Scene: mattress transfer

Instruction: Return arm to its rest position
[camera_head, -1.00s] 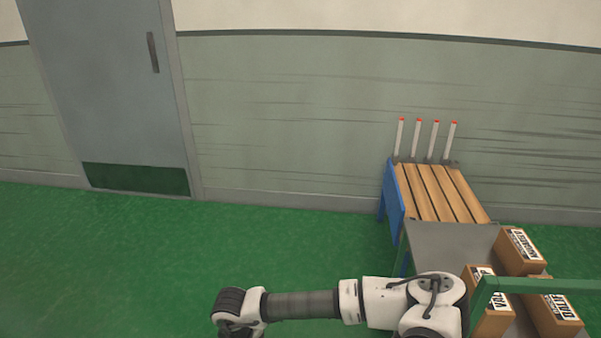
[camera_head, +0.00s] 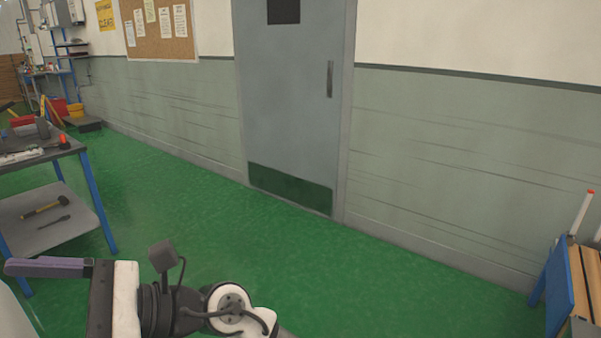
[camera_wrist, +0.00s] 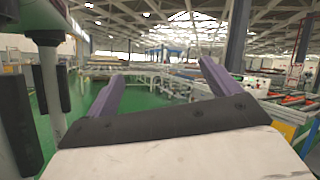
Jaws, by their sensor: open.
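My arm (camera_head: 228,304) is folded at the bottom of the head view, with its white and black links over the green floor. My gripper (camera_head: 45,267) points left there, beside the workbench at the left edge. Only one purple finger shows clearly in that view. In the wrist view my gripper (camera_wrist: 162,70) shows both purple fingers spread wide apart, with nothing between them. Beyond them the wrist view looks out over a large hall.
A workbench (camera_head: 44,224) with tools stands at the left. A grey door (camera_head: 290,110) is in the wall ahead. A blue-framed wooden rack (camera_head: 560,291) stands at the right edge. Green floor (camera_head: 190,210) between them is clear. The wrist view shows conveyors (camera_wrist: 165,82) far off.

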